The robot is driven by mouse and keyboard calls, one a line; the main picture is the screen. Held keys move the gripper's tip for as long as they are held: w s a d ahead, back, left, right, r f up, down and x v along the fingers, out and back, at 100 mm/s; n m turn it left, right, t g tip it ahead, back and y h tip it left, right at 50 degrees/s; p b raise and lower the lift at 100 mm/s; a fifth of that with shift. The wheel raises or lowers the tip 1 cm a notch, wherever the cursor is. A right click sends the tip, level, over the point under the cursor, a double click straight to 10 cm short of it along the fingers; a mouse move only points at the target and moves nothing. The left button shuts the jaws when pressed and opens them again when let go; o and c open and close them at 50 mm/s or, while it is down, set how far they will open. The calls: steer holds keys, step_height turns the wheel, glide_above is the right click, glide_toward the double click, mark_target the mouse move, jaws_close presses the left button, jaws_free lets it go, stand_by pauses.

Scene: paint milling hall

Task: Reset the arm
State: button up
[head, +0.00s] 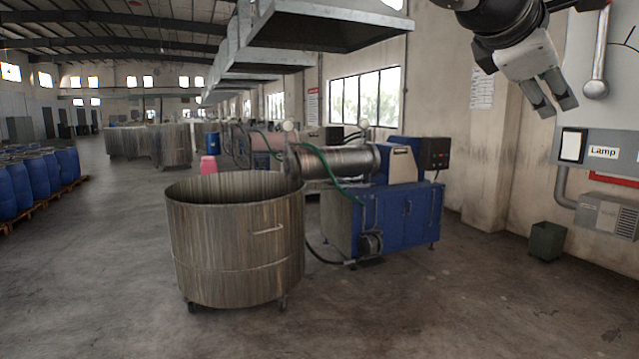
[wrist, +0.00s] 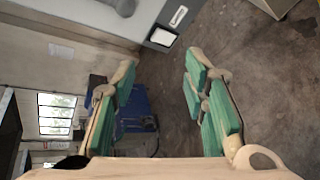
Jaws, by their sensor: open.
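My gripper (head: 555,108) hangs at the upper right of the head view, pointing down, with its fingers a little apart and nothing between them. In the wrist view my gripper (wrist: 163,100) shows two green-padded fingers spread wide, with bare floor between them. To its right in the head view is a grey wall panel (head: 625,80) with a white rocker-like switch (head: 571,145), a "Lamp" label (head: 603,152) and a lever handle (head: 596,88). The gripper appears apart from the panel. The switch also shows in the wrist view (wrist: 162,37).
A large steel vat (head: 235,245) on casters stands in front, left of a blue milling machine (head: 395,220). A dark green bin (head: 547,241) and a grey box (head: 607,215) are below the panel. Blue drums (head: 38,180) line the left. The floor at front right is clear.

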steer(key=s+a+f+m+y+b, duration=0.1)
steer(key=s+a+f+m+y, duration=0.3)
steer(key=f, duration=0.7)
steer(key=s+a+f+m+g+y, duration=0.1)
steer(key=s+a+f+m+y, duration=0.2)
steer(key=f, duration=0.8)
steer(key=s+a+f+m+y+b, duration=0.1)
steer(key=s+a+f+m+y, duration=0.3)
steer(key=s+f, duration=0.3)
step_height(320, 180, down, 5)
steer(key=shift+s+a+r+m+g+y+b, duration=0.2)
steer(key=shift+s+a+m+g+y+b, duration=0.15)
steer(key=shift+a+m, duration=0.1)
